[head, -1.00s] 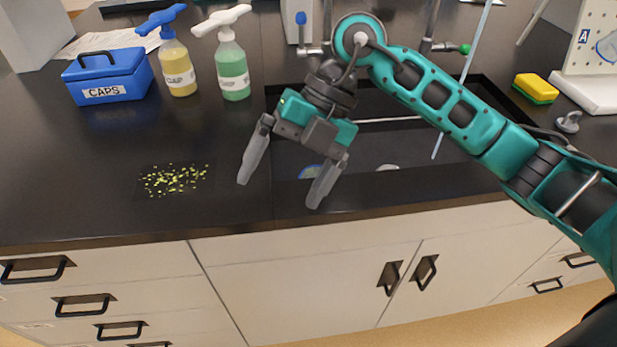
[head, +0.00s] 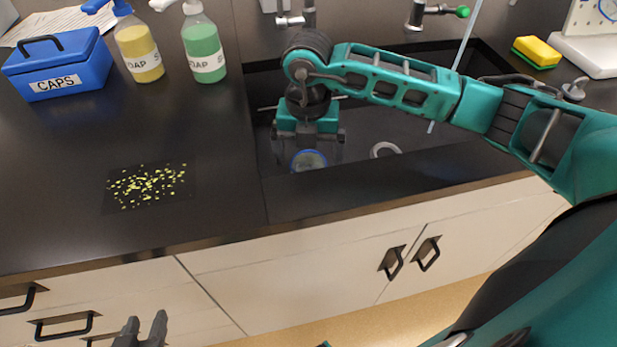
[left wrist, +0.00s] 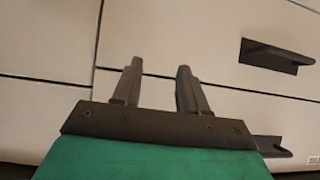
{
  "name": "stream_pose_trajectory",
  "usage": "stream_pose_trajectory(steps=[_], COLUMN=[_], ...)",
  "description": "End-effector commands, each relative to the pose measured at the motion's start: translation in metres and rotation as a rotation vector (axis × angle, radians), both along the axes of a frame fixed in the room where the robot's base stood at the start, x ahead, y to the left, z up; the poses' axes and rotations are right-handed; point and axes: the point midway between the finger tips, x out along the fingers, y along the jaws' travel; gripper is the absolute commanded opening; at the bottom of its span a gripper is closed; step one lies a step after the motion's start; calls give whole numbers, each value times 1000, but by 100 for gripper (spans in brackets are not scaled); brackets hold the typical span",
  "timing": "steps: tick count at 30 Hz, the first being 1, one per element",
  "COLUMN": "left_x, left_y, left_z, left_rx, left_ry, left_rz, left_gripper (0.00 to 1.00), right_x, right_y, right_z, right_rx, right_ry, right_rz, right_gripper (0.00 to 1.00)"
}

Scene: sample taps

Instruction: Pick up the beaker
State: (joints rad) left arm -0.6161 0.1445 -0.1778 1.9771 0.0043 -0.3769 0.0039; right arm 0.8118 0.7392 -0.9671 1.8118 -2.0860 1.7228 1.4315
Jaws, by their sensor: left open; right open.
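A round, blue-rimmed, clear thing that looks like the beaker (head: 309,160) is low in the dark sink (head: 350,165). My right gripper (head: 308,148) reaches down into the sink above and around it, jaws open. Its fingers are dim against the sink, and I cannot tell whether they touch it. My left gripper (head: 140,328) is open and empty at the bottom left of the head view, in front of the cabinets. It also shows in the left wrist view (left wrist: 158,80), with a gap between its fingers.
A pale ring (head: 385,149) lies in the sink. Yellow-green specks (head: 147,186) lie on the counter left of the sink. Behind are a blue caps box (head: 60,66), a yellow soap bottle (head: 140,50) and a green soap bottle (head: 204,50). A sponge (head: 536,52) is at right.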

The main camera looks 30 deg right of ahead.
Motion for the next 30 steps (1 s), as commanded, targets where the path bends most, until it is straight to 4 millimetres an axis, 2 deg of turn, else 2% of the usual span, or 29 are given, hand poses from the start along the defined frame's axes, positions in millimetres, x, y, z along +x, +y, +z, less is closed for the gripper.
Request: stream_pose_trajectory(steps=[5, 12, 15, 22, 30], left_x=[0, 0, 0, 1, 1], left_y=[-1, -1, -2, -2, -3], left_z=[-1, -4, -4, -2, -2], left_rx=[-1, -4, -5, -6, -6], left_ry=[0, 3, 3, 0, -1], left_rz=[0, -2, -2, -3, -3], left_gripper=[43, 43, 43, 43, 43], right_x=[2, 6, 6, 7, 7], right_y=[-2, -5, -5, -5, -5], right_z=[-15, -49, -55, -56, -56], right_rx=[-1, 0, 1, 1, 1], right_ry=[2, 2, 1, -1, -1], right_rz=[-2, 0, 0, 0, 0], right_gripper=[98, 98, 98, 98, 73])
